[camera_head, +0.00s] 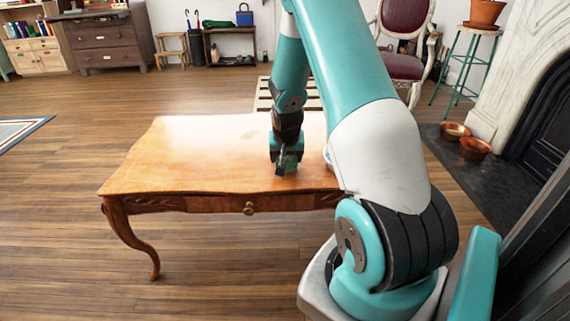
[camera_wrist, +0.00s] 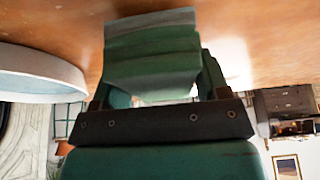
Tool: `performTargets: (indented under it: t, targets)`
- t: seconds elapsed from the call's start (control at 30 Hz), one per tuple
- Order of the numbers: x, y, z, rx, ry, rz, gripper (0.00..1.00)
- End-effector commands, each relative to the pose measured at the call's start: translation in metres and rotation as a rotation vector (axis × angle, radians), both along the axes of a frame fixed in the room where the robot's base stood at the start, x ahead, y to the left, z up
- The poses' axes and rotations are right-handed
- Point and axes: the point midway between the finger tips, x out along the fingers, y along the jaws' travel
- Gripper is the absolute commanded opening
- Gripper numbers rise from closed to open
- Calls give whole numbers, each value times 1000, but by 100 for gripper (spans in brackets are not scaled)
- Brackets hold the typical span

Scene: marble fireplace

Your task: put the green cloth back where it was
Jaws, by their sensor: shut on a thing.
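The green cloth (camera_wrist: 150,48) is a folded dull-green piece in the wrist view, held between the fingers of my gripper (camera_wrist: 155,88). In the head view my gripper (camera_head: 287,165) points down over the wooden table (camera_head: 190,160), near its front edge. The cloth is hard to tell from the teal gripper there. In the wrist view the cloth's far end is close to the table top (camera_wrist: 262,30); I cannot tell whether it touches.
A white round-rimmed dish (camera_wrist: 45,68) stands on the table beside the gripper; in the head view my arm mostly hides it. The table's left half is clear. Two copper bowls (camera_head: 474,147) lie by the fireplace (camera_head: 515,85). A red chair (camera_head: 403,30) stands behind.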

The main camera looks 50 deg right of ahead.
Motion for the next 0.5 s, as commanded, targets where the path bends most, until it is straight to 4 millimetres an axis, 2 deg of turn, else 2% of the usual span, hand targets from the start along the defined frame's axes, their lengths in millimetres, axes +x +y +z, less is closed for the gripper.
performTargets:
  t: [0.03, 0.1, 0.43, 0.47, 0.5]
  targets:
    - [0, 0, -12, 1, 2, 0, 50]
    - [0, 0, -16, 1, 1, 0, 50]
    - [0, 0, -18, 0, 0, 0, 50]
    - [0, 0, -18, 0, 0, 0, 71]
    - [0, 0, -18, 0, 0, 0, 80]
